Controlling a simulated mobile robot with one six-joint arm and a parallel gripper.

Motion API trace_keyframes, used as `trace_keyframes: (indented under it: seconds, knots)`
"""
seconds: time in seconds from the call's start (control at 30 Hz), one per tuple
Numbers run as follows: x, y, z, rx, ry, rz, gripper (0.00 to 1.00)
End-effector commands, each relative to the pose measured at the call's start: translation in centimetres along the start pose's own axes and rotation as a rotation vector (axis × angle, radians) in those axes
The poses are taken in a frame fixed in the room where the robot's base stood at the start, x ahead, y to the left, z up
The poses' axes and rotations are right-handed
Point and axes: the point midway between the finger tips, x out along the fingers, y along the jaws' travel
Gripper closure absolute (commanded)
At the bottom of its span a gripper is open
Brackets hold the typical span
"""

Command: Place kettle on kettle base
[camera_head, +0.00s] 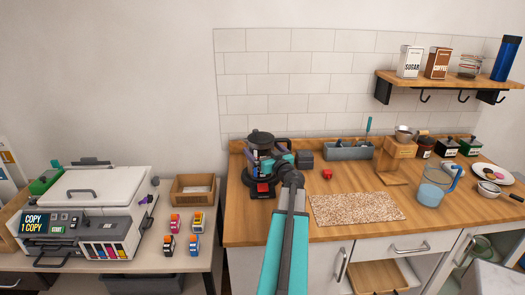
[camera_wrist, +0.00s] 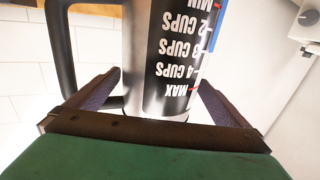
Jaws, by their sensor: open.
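The kettle (camera_head: 261,137) shows in the head view as a dark lidded top at the left end of the wooden counter, mostly hidden by my gripper (camera_head: 268,158). In the wrist view the kettle (camera_wrist: 165,50) is a steel and black body with an upside-down cup scale and a dark handle (camera_wrist: 60,50) at the left. My gripper (camera_wrist: 158,98) is open, with one finger on each side of the body. A black base with a red part (camera_head: 263,188) shows below the kettle. I cannot tell whether the kettle is seated on it.
A speckled mat (camera_head: 355,208) lies at the counter's front. A blue pitcher (camera_head: 432,192) stands further right. A printer (camera_head: 90,215) stands on the left table.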

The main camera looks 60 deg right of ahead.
Motion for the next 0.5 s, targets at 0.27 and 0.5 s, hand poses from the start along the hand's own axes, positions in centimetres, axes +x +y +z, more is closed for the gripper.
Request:
trace_keyframes:
  seconds: [0.27,0.5]
  knots:
    - [-1.7,0.0,0.1,-0.001,0.001,0.001,0.00]
    - [-4.3,-0.1,0.1,0.000,0.000,0.001,0.00]
